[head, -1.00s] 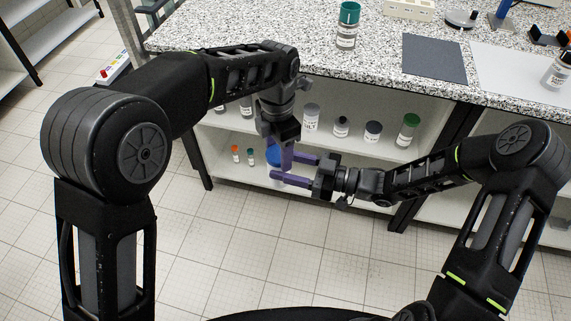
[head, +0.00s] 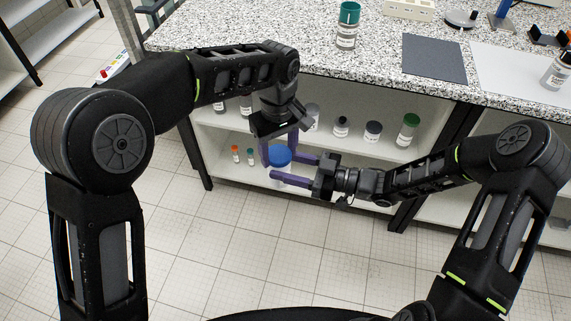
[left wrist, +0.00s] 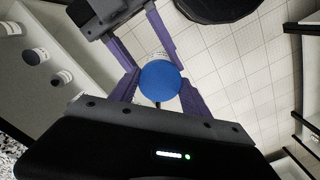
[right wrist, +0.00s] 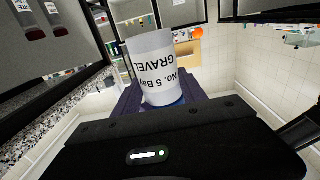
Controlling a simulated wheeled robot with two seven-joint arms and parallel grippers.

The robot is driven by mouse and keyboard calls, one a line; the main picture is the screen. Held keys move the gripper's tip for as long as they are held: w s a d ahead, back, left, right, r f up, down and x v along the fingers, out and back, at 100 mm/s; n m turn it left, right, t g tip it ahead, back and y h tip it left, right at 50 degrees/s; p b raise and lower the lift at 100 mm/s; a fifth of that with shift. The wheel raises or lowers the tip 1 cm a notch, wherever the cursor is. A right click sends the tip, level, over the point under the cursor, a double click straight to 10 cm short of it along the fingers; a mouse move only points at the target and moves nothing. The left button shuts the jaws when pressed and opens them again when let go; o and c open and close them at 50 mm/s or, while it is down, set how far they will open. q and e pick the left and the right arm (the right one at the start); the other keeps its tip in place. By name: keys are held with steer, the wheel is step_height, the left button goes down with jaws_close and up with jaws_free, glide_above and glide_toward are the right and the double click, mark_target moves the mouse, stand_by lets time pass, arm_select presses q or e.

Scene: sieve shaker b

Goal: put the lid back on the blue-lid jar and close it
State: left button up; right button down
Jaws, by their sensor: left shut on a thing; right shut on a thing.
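The blue lid (head: 281,153) sits at the mouth of the jar, low in front of the shelf. It also shows as a round blue disc in the left wrist view (left wrist: 160,80). My left gripper (head: 280,159) points down from above, its purple fingers shut on the lid's sides. My right gripper (head: 282,167) comes in from the right, shut on the jar body below. The white jar (right wrist: 153,62), labelled GRAVEL, appears upside down in the right wrist view, with blue at its lid end. I cannot tell whether the lid is fully seated.
The speckled counter (head: 220,35) is behind, with a teal-lidded jar (head: 347,30) and a dark mat (head: 434,59). The shelf below (head: 340,175) holds several small jars behind my grippers. Open tiled floor lies in front.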

arm_select(q)
steer(key=m, duration=0.5)
steer(key=shift+m, duration=0.3)
steer(key=m, duration=0.2)
steer(key=shift+m, duration=0.4)
steer(key=m, duration=1)
steer(key=shift+m, duration=0.3)
steer(key=m, duration=0.2)
steer(key=shift+m, duration=0.3)
steer(key=m, duration=0.5)
steer(key=shift+f, duration=0.1)
steer(key=m, duration=0.5)
steer(key=shift+m, duration=0.4)
steer(key=m, duration=0.3)
steer(key=o, duration=1.5)
